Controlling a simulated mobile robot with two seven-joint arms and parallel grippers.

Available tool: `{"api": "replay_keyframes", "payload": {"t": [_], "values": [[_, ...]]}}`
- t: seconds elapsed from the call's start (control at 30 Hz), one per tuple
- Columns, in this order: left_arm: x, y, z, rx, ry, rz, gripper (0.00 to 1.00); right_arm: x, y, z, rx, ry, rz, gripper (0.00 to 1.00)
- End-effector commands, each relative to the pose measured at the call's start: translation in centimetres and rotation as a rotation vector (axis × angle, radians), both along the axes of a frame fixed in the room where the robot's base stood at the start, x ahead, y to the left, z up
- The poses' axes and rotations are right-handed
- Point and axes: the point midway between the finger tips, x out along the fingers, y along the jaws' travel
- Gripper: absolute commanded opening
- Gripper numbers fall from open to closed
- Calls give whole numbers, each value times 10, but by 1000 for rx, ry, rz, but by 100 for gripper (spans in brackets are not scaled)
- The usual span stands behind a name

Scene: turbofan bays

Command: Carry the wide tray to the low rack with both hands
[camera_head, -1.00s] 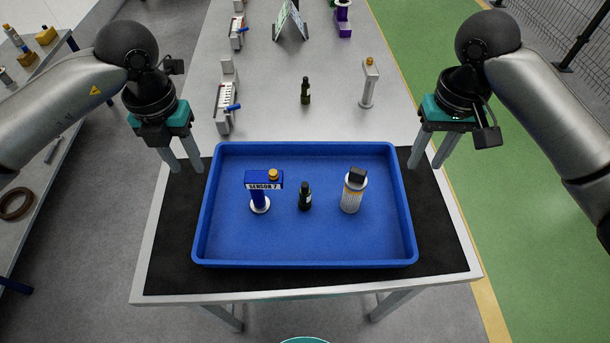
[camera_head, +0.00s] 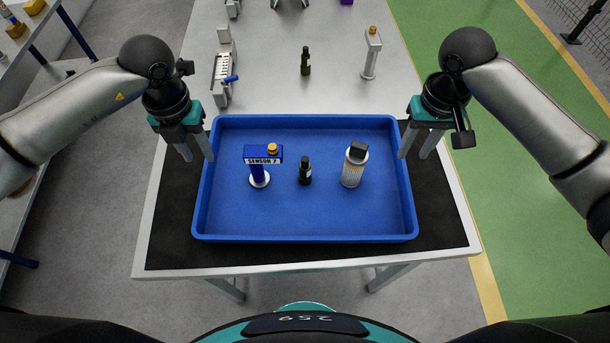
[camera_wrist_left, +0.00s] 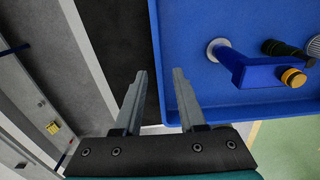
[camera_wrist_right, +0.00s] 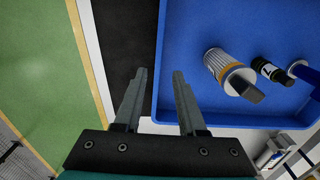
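The wide blue tray (camera_head: 305,225) lies on the black mat of a table. It holds a blue sensor stand (camera_head: 262,156) marked "SENSOR 7", a small dark bottle (camera_head: 305,171) and a white-and-yellow canister with a dark top (camera_head: 354,166). My left gripper (camera_head: 198,158) is open at the tray's left side; in the left wrist view its fingertips (camera_wrist_left: 160,72) stand either side of the rim line. My right gripper (camera_head: 413,156) is open at the right side, with fingertips (camera_wrist_right: 159,73) similarly placed. I cannot tell whether either touches the tray. I cannot identify the low rack.
Behind the tray, the grey table (camera_head: 270,95) carries another dark bottle (camera_head: 305,61), a grey stand (camera_head: 372,54) and a grey fixture with a blue lever (camera_head: 222,70). Shelving stands at the far left. Green floor (camera_head: 490,150) lies open on the right.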

Motion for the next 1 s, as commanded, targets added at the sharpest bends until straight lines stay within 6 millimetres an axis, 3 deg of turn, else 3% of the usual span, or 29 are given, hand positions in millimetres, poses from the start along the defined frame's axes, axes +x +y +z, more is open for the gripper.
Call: {"api": "replay_keyframes", "payload": {"t": [0.2,0.4,0.87,1.0], "values": [[-1,0,-44,0,4,0,40,-1,0,-44,0,3,-1,40],[-1,-1,-70,-1,2,0,40,0,1,-70,0,2,0,40],[0,0,-80,0,0,-1,40,0,0,-80,0,-1,1,40],[0,0,-80,0,0,-1,25,0,0,-80,0,0,0,25]]}}
